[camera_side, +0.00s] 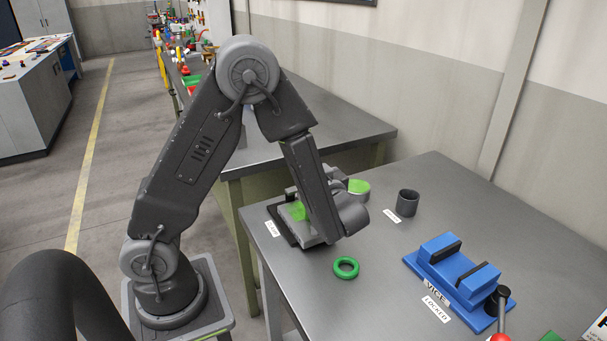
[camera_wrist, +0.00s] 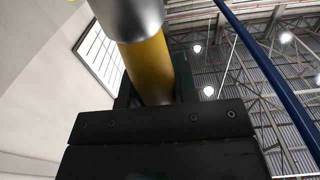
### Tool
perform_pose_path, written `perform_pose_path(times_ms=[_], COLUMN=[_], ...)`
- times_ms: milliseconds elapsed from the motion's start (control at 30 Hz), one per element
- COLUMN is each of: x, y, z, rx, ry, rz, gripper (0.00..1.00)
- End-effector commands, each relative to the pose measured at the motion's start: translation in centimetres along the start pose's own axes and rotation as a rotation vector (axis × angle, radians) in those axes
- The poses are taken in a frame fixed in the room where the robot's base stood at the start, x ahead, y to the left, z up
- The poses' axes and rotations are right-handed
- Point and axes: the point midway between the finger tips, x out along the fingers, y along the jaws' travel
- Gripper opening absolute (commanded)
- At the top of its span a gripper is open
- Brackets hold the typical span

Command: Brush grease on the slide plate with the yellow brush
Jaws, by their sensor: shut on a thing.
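In the wrist view my gripper (camera_wrist: 152,92) is shut on the yellow handle of the brush (camera_wrist: 150,62). A silver collar (camera_wrist: 130,17) shows at the top; the bristles are out of frame. In the side view my wrist is low over the table's left end, and my forearm hides most of the gripper and the brush. The slide plate (camera_side: 313,240), a grey plate in a dark frame, lies there with a bright green patch (camera_side: 298,211) on it. I cannot tell whether the brush touches it.
A green-topped thing (camera_side: 358,187) stands behind my wrist, partly hidden. A dark cup (camera_side: 407,203) stands right of it. A green ring (camera_side: 345,268) lies in front. A blue vice (camera_side: 455,275) with a "LOCKED" label stands at the right. The table (camera_side: 435,185) is bare behind the vice.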

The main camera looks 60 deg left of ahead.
Motion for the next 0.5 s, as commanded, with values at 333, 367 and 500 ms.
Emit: perform_pose_path(times_ms=[333,367,500], x=[0.0,0.0,0.0], y=[3.2,3.5,3.8], z=[0.0,0.0,-1.6], rx=[-0.001,-0.001,-0.008], ry=[0.000,0.000,-0.001], rz=[-0.001,-0.001,0.000], gripper=[0.03,0.03,0.03])
